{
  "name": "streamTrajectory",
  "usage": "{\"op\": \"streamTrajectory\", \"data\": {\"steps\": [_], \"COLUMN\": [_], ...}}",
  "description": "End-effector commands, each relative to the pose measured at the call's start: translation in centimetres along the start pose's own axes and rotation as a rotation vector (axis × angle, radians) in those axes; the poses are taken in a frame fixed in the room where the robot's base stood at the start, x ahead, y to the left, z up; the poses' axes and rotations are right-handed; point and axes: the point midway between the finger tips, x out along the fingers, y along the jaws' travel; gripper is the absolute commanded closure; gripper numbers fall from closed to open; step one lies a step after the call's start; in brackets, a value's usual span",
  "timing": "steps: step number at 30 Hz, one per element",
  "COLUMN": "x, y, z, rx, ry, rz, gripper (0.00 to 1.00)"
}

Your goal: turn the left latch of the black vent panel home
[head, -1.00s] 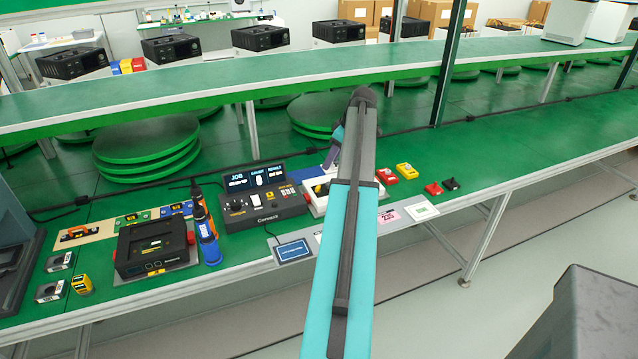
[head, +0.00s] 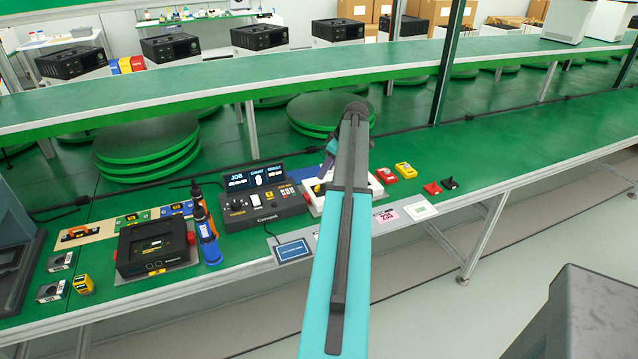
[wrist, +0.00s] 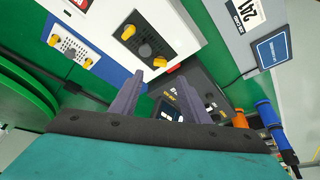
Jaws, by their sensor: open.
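The black vent panel (wrist: 146,41) is set in a white unit and shows in the wrist view with a round dark grille between two yellow latches. One latch (wrist: 128,32) is at its upper left; the other latch (wrist: 160,63) is at its lower right, on the side nearer the dark console. In the head view the white unit (head: 311,199) is partly hidden behind my arm, with one yellow spot showing. My gripper (wrist: 157,76) is open and empty, its fingertips just below the panel in the wrist view. I cannot tell how far above it they are.
The dark console (head: 262,206) stands left of the unit, with a blue bottle (head: 207,241) beyond it. Red and yellow blocks (head: 405,170) lie to the right. A blue-white plate with yellow knobs (wrist: 70,50) is near the unit.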

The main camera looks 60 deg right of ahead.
Motion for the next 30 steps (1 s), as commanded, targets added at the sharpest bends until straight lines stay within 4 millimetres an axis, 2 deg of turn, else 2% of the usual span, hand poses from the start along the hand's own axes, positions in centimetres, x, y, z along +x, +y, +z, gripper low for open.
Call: {"op": "streamTrajectory", "data": {"steps": [18, 24, 30], "x": [7.1, 8.4, 8.6], "y": [0.1, 0.1, 0.1], "z": [0.0, 0.1, 0.1], "rx": [0.0, 0.001, 0.001], "ry": [0.0, 0.0, 0.0], "rz": [0.0, 0.0, 0.002], "gripper": [0.58, 0.58, 0.58]}}
